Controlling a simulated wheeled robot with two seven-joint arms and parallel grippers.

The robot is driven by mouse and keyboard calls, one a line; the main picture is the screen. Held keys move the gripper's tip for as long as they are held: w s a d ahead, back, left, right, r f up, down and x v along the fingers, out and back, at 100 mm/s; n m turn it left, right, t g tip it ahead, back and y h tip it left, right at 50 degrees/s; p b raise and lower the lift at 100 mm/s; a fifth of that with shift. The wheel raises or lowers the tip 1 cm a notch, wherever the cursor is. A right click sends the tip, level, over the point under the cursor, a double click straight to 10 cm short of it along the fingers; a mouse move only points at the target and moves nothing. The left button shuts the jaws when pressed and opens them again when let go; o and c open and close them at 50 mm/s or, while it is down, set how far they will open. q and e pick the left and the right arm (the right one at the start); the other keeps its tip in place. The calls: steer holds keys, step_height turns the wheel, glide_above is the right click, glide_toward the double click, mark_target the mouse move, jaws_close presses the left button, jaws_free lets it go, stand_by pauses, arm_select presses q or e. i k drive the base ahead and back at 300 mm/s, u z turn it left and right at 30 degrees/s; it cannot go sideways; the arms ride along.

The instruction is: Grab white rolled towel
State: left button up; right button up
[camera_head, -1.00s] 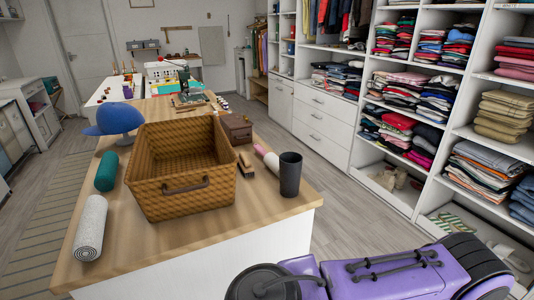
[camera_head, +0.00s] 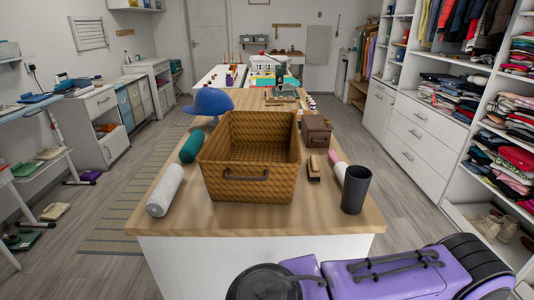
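The white rolled towel (camera_head: 165,190) lies on the wooden table top (camera_head: 260,218), near its left front corner, with its rolled end facing me. It is left of the brown woven basket (camera_head: 250,185) and in front of a green roll (camera_head: 192,146). Nothing covers it. A purple arm of mine shows at the bottom right, well apart from the towel. No gripper fingers show in this view.
A blue cap (camera_head: 211,103) stands behind the green roll. Right of the basket are a brown box (camera_head: 316,130), a brush (camera_head: 314,169) and a dark cup (camera_head: 355,190). Shelves with folded clothes (camera_head: 505,160) line the right side.

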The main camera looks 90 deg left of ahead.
mark_target(158, 205)
steer(key=u, duration=0.2)
steer(key=i, duration=0.4)
steer(key=u, duration=2.7)
